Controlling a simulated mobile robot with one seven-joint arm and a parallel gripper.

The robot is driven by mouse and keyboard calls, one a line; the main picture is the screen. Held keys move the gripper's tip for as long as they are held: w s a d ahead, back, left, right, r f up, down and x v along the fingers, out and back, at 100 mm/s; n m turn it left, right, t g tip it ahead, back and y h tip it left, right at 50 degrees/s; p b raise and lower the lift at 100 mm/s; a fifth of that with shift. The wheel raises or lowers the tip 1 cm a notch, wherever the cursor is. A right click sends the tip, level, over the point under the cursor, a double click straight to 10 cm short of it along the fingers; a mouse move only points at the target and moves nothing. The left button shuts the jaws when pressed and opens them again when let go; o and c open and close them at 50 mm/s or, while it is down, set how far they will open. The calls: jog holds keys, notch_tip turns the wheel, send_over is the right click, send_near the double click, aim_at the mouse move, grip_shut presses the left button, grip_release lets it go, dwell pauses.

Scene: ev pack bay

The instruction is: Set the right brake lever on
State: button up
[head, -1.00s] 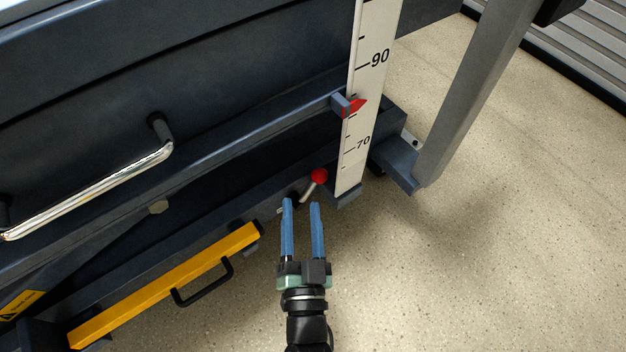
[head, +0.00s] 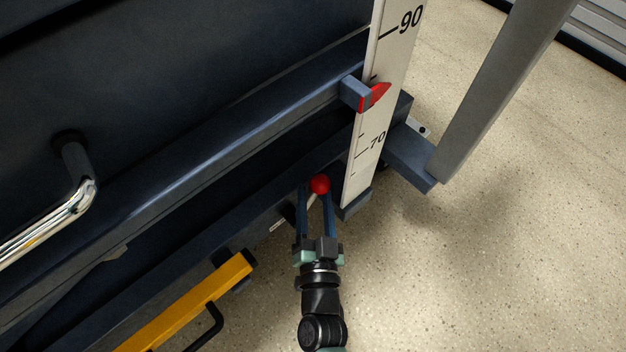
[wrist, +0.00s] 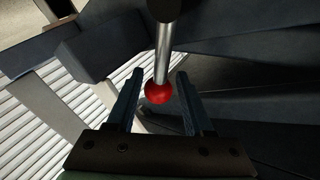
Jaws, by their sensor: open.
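The brake lever is a short metal rod with a red ball knob (head: 320,184), low on the dark frame beside the height scale. My gripper (head: 317,198) is open at the lever, with its two blue fingers on either side of the rod and knob in the head view. In the wrist view the red knob (wrist: 158,92) hangs at the end of its shiny rod (wrist: 163,55) between my open fingers (wrist: 158,95). Gaps show on both sides of the knob there. The lever's base is partly hidden by my fingers in the head view.
A white height scale (head: 375,150) with a red pointer (head: 376,96) stands just right of the lever. A yellow bar (head: 200,300) with a black handle lies lower left. A chrome handle (head: 60,220) is at far left. A grey leg (head: 490,90) stands right; speckled floor is clear there.

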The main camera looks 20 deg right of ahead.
jog(key=shift+b+x, duration=0.75)
jog(key=shift+x, duration=1.85)
grip_shut()
